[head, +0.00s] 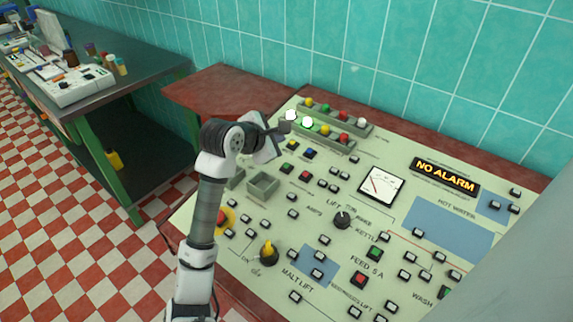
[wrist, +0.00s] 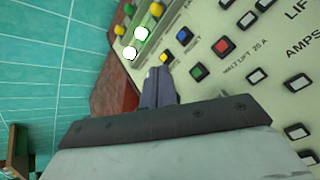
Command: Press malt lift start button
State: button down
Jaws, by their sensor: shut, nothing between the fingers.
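The sloped control panel (head: 262,215) has a green button (head: 287,168) and a red button (head: 305,175) side by side. In the wrist view the green button (wrist: 197,71) and red button (wrist: 220,46) sit beside a label reading "MALT LIFT 20 A". Neither button's own start marking is legible. My gripper (head: 283,128) is over the panel's upper left, near the lit lamps. In the wrist view my gripper's fingers (wrist: 157,74) are shut and empty, close to a small yellow button (wrist: 166,58), left of the green button. I cannot tell whether they touch the panel.
A blue button (wrist: 182,35) is beside the yellow one. Lit lamps (head: 307,122) and coloured lamps stand in raised rows. A dial meter (head: 381,185), a "NO ALARM" display (head: 445,176) and a yellow knob (head: 268,252) are on the panel. The tiled wall (head: 300,45) is behind.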

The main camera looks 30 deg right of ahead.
aim_at(286, 167)
jog(key=shift+f, duration=0.1)
jog(key=f+b, duration=0.1)
jog(key=f, duration=0.1)
jog(key=d+f+b, duration=0.1)
jog(key=f+b, duration=0.1)
jog(key=f, duration=0.1)
jog(key=f+b, duration=0.1)
jog(key=f, duration=0.1)
jog(key=shift+w+d+f, duration=0.2)
jog(key=shift+w+f, duration=0.05)
jog(key=shift+f, duration=0.1)
jog(key=shift+w+d+f+b, duration=0.1)
jog(key=shift+d+f+b, duration=0.05)
jog(key=shift+f+b, duration=0.25)
dwell(1.4)
jog(key=shift+f+b, duration=0.35)
jog(key=shift+b, duration=0.25)
jog(key=shift+d+f+b, duration=0.15)
jog(key=shift+f+b, duration=0.2)
jog(key=shift+b, duration=0.1)
dwell(0.3)
jog(key=shift+r, duration=0.1)
jog(key=shift+a+r+p, duration=0.2)
jog(key=shift+r+p, duration=0.1)
jog(key=shift+r, duration=0.4)
